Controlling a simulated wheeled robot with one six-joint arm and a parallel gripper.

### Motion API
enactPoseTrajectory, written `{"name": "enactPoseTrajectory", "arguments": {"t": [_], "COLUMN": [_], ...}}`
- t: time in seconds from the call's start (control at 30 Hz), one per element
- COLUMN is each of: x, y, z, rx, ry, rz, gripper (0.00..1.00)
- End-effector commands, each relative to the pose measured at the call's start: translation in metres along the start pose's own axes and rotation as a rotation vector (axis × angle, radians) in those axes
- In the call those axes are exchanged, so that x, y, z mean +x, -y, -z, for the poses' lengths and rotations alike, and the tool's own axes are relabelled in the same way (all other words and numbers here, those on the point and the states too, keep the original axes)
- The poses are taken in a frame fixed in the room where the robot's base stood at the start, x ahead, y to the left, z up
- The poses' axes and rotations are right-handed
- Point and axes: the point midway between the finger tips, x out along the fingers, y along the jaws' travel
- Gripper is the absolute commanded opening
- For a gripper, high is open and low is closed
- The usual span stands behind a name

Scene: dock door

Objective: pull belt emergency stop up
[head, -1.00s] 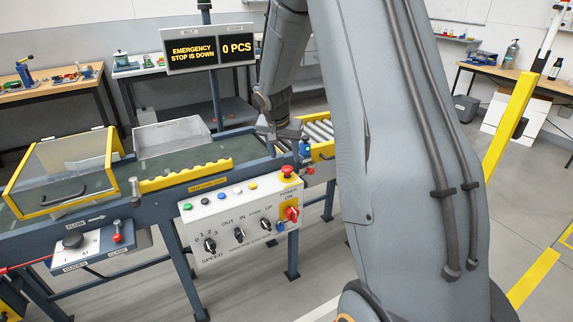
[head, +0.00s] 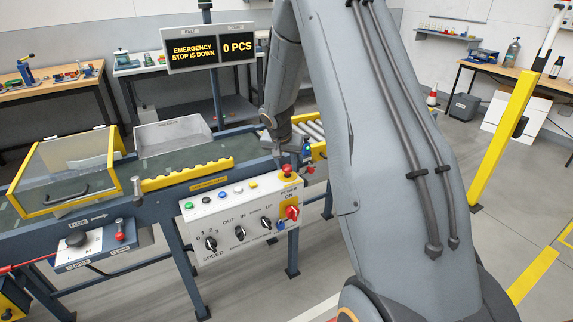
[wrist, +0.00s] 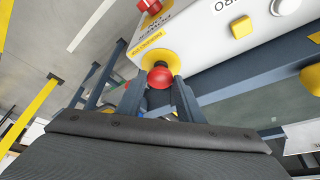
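The belt emergency stop (head: 287,170) is a red mushroom button on a yellow base, at the top right corner of the white control panel (head: 225,212). In the wrist view the red button (wrist: 160,77) lies between the two fingertips of my gripper (wrist: 159,88), with the yellow collar beyond it. The fingers stand apart on either side of the button; I see no clear contact. In the head view my gripper (head: 291,155) points down just above and behind the button. The display (head: 207,48) reads "EMERGENCY STOP IS DOWN" and "0 PCS".
A red rotary switch (head: 292,212) sits on the panel below the button. A blue item (head: 306,150) stands close right of my gripper. A yellow post (head: 503,125) stands at right.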

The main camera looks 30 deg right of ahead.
Motion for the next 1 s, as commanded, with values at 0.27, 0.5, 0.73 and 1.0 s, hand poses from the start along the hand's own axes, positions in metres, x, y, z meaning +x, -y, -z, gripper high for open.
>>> {"name": "enactPoseTrajectory", "arguments": {"t": [0.27,0.5,0.73,1.0], "x": [-0.001,-0.018,-0.019,-0.018], "y": [0.000,0.000,0.000,0.000], "z": [0.000,0.007,0.008,0.007], "rx": [0.000,0.001,0.000,0.000], "ry": [0.000,-0.001,-0.001,-0.001], "rz": [0.000,0.001,0.001,0.000], "gripper": [0.00,0.00,0.34,0.51]}}
